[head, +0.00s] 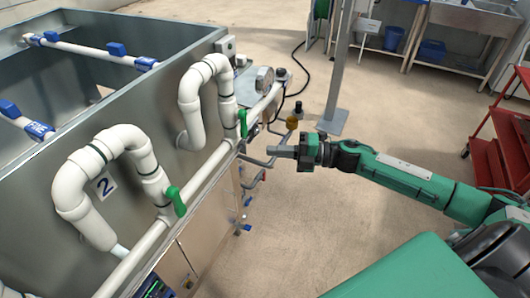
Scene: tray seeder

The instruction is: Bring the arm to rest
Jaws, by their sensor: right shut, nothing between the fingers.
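My right arm (410,175) comes in from the right, stretched out to the left over the open floor. My right gripper (284,152) is shut and empty. Its tip is near the side of the metal machine (215,205), close to the pipes and fittings there; I cannot tell the exact gap. My left gripper is not in view.
White pipes (195,85) with green valve handles (175,201) run along the machine's edge. A grey post (337,75) stands behind. A red cart (495,150) is at the right. Concrete floor (290,220) lies clear below the arm.

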